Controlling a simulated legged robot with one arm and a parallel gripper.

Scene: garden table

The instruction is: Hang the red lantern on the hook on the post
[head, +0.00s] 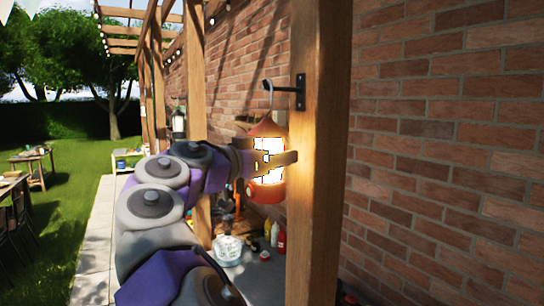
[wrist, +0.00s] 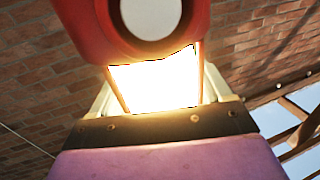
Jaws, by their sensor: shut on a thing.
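The red lantern (head: 267,190), lit with a bright yellow glow, hangs upright in my gripper (head: 280,158) beside the wooden post (head: 318,200). My gripper is shut around its glowing middle. The dark hook (head: 286,89) sticks out to the left from a plate on the post, its tip curving up. The lantern's thin handle rises to the hook's tip; I cannot tell whether it is over the hook or only in front of it. In the wrist view, the lantern's red base (wrist: 90,25) and bright panel fill the top centre, above my purple gripper body.
A brick wall (head: 440,130) stands right of and behind the post. Another wooden post (head: 194,75) and a hanging dark lantern (head: 179,123) are further back. Bottles and a clear tub (head: 228,248) stand on the paving below. Grass and tables (head: 33,165) lie at left.

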